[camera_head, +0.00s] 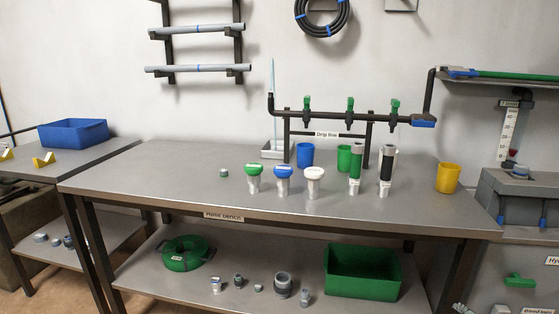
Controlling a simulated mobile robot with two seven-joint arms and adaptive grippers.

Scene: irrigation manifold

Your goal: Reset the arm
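Neither of my grippers shows in the head view, and no part of my arms can be made out. The main bench (140,186) stands in front of me. On it are a green-topped fitting (253,178), a blue-topped fitting (283,180) and a white-topped fitting (314,183), all upright in a row.
A blue cup (305,155), a green cup (344,158) and a yellow cup (447,177) stand on the bench. A blue bin (73,133) is on the left table. The lower shelf holds a green crate (362,275) and a green coil (186,254). The bench's left front is clear.

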